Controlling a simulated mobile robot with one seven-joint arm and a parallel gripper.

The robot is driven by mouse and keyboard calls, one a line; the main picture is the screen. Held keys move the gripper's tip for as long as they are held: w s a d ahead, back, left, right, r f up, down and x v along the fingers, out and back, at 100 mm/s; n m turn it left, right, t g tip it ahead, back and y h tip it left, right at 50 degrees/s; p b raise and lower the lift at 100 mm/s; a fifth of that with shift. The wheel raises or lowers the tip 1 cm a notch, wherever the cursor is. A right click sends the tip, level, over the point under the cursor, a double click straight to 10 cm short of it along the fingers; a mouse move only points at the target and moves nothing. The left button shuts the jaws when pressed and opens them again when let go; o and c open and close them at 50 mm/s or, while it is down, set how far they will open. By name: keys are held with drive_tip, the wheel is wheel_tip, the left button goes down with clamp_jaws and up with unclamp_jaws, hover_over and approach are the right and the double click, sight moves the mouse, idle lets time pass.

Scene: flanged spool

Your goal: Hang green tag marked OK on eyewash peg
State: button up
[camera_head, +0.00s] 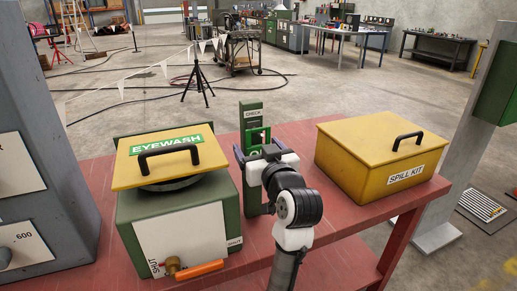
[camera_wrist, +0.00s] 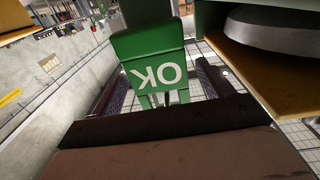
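The green tag (camera_wrist: 155,62) shows upside-down white OK letters in the wrist view. Its narrower, loop-like part lies toward my gripper. In the head view the tag (camera_head: 257,137) is in front of the green upright marked CHECK (camera_head: 251,107). My gripper (camera_head: 261,151) is there with its fingers apart, one on each side of the tag. In the wrist view a gap shows beside the right finger of my gripper (camera_wrist: 160,88). The eyewash (camera_head: 170,158) has a yellow lid with a black handle, left of my gripper. I cannot make out a peg on it.
The yellow spill kit box (camera_head: 370,165) stands to the right on the red bench (camera_head: 330,236). An orange valve handle (camera_head: 200,270) sticks out at the eyewash's front. A grey cabinet (camera_head: 40,130) stands at far left, a grey post (camera_head: 460,150) at right.

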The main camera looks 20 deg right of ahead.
drive_tip(key=s+b, duration=0.9)
drive_tip(key=s, duration=0.4)
drive_tip(key=shift+s, duration=0.35)
drive_tip(key=shift+s, duration=0.1)
